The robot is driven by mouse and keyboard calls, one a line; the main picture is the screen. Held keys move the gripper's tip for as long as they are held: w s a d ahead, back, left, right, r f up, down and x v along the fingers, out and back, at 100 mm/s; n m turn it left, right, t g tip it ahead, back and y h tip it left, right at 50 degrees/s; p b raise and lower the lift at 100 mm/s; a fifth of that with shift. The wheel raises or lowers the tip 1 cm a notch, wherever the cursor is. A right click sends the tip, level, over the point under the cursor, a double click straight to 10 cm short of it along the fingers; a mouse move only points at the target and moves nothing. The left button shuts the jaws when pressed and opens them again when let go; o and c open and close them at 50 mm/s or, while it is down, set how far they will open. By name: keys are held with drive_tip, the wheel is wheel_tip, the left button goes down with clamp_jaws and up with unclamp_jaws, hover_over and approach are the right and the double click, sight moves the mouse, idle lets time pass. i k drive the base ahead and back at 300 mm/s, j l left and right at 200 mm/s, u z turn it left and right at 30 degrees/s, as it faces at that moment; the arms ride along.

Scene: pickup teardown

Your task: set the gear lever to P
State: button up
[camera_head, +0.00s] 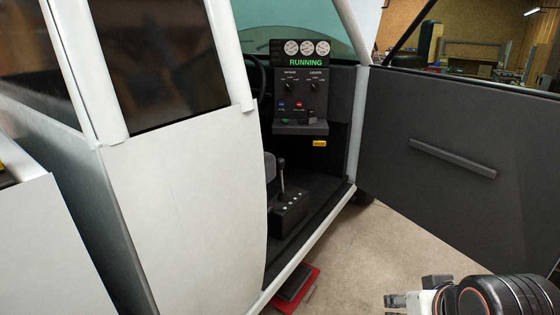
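The gear lever (281,175) stands upright on a dark box with small light marks on the floor of the truck cab, seen through the open doorway. It has a dark knob on top. The marks are too small to read, so I cannot tell which position it is in. My gripper (391,300) is at the bottom right, outside the cab and well apart from the lever. Its fingers point left; whether they are open is too small to tell.
The open door (455,150) stands to the right, the white door pillar and body (180,190) to the left. A dashboard panel (301,85) reads RUNNING. A red-and-black object (295,284) lies on the floor below the sill. The floor between sill and door is clear.

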sight(282, 197)
drive_tip(key=i+u, duration=0.15)
drive_tip(key=i, duration=0.85)
drive_tip(key=i+l+u, duration=0.1)
drive_tip(key=i, duration=0.95)
